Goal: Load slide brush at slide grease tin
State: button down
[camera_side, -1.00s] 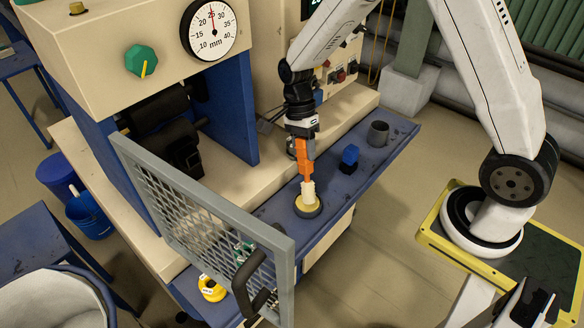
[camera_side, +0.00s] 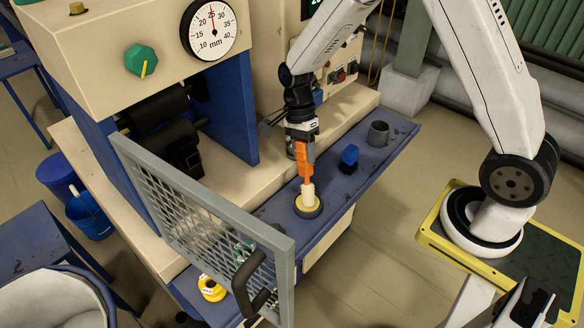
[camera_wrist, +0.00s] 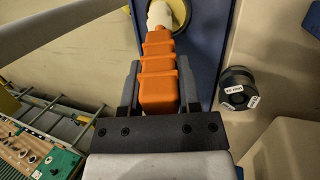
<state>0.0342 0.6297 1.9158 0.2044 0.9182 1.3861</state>
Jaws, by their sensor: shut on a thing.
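The slide brush has an orange ribbed handle (camera_side: 307,165) and a pale cream head (camera_side: 308,190). My gripper (camera_side: 303,150) is shut on the handle and holds the brush nearly upright, head down. The slide grease tin (camera_side: 310,213) is a round dark tin with yellow grease on top, standing on the blue shelf. The brush head is at the grease, and its lowest end looks to be touching or in it. In the wrist view the handle (camera_wrist: 158,70) lies between my fingers, and part of the tin (camera_wrist: 187,14) shows behind the head.
A blue block (camera_side: 350,155) and a dark grey cup (camera_side: 378,133) stand further along the blue shelf (camera_side: 270,207). An open mesh guard door (camera_side: 200,205) with a black handle stands to the left.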

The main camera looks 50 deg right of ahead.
jog(key=shift+f, duration=0.35)
dwell(0.8)
jog(key=shift+r, duration=0.2)
jog(key=shift+r, duration=3.35)
